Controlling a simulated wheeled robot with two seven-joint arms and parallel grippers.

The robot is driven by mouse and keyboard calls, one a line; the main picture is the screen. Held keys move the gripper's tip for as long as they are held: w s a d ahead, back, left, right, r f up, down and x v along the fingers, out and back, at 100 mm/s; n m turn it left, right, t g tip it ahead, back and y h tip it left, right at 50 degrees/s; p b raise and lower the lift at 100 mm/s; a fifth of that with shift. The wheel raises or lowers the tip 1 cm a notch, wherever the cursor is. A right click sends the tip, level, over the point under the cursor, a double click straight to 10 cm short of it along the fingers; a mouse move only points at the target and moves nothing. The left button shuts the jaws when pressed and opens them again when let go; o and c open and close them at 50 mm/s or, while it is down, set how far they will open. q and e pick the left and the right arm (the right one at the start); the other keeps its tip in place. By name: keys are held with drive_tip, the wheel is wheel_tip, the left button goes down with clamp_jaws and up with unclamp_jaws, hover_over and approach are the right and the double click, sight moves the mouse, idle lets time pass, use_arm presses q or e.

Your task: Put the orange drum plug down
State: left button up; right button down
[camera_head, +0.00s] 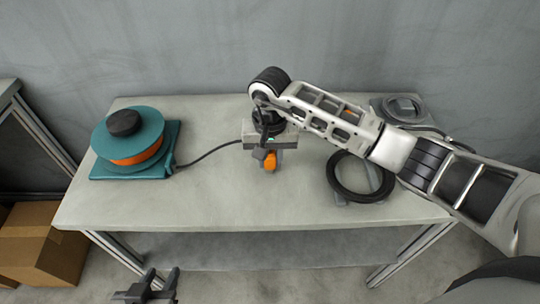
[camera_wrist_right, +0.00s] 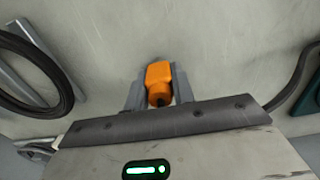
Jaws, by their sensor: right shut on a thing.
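The orange drum plug (camera_head: 270,161) is between the fingers of my right gripper (camera_head: 265,160), over the middle of the table. In the right wrist view, the plug (camera_wrist_right: 159,76) sits between the two grey fingers, which are shut on it. I cannot tell whether it touches the table top. A dark cable (camera_head: 212,154) runs from the teal drum (camera_head: 128,133), which has an orange core, toward my right gripper. My left gripper (camera_head: 158,284) is open and empty, low in front of the table.
The pale table (camera_head: 200,205) is bare around the right gripper, mostly in front and to the left. A black ring (camera_head: 343,188) lies to the right; a grey coil (camera_head: 403,108) is at the back right, partly behind my arm. A cardboard box (camera_head: 40,240) stands at the left.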

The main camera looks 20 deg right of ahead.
sight(270, 154)
drive_tip(key=shift+f, duration=0.2)
drive_tip(key=c, duration=1.2)
unclamp_jaws()
drive_tip(key=shift+o, duration=0.2)
wheel_tip(270, 154, up, 12)
drive_tip(key=b, duration=0.1)
drive_tip(key=shift+r, duration=0.25)
